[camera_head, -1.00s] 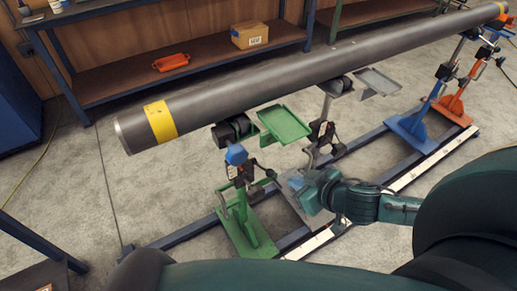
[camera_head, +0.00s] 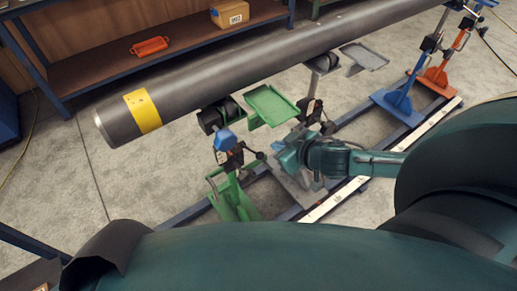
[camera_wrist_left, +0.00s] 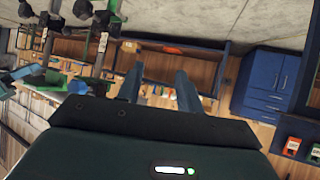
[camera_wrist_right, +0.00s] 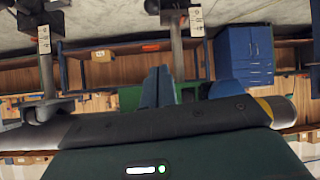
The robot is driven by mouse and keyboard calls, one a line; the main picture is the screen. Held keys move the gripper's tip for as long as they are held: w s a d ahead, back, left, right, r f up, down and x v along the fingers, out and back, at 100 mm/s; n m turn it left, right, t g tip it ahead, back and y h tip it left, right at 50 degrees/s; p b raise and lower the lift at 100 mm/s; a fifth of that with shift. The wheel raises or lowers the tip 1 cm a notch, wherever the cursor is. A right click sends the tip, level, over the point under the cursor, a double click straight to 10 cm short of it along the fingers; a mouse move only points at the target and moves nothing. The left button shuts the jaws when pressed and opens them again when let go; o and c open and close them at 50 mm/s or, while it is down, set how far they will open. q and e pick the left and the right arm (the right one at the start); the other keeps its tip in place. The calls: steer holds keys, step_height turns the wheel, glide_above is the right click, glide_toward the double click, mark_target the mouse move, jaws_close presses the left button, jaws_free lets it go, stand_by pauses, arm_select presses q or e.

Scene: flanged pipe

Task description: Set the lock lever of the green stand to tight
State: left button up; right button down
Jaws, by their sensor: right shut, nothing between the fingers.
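The green stand (camera_head: 232,203) is under the near end of the grey pipe (camera_head: 255,72). A blue part (camera_head: 224,140) sits near its top, with dark fittings below. A dark lever with a round knob (camera_head: 260,156) sticks out to the right from the stand's upper part; I cannot tell its setting. My right gripper (camera_head: 283,153) is just right of this knob, apparently apart from it. Its fingers are together and empty, also in the right wrist view (camera_wrist_right: 158,87). My left gripper shows only in the left wrist view (camera_wrist_left: 158,88), fingers apart and empty.
A blue stand (camera_head: 400,98) and an orange stand (camera_head: 440,78) are farther right. A shelf with an orange bin (camera_head: 150,46) and a carton (camera_head: 230,14) stands behind.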

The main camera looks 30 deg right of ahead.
mark_target(259, 153)
steer(key=x, duration=0.4)
steer(key=s+f+x, duration=0.1)
steer(key=x, duration=0.4)
steer(key=f+b+x, duration=0.1)
steer(key=x, duration=0.4)
steer(key=shift+s+d+f, duration=0.2)
steer(key=shift+d+f, duration=0.15)
steer(key=shift+s+f, duration=0.2)
steer(key=shift+s, duration=0.05)
arm_select(q)
steer(key=shift+w+d, duration=0.25)
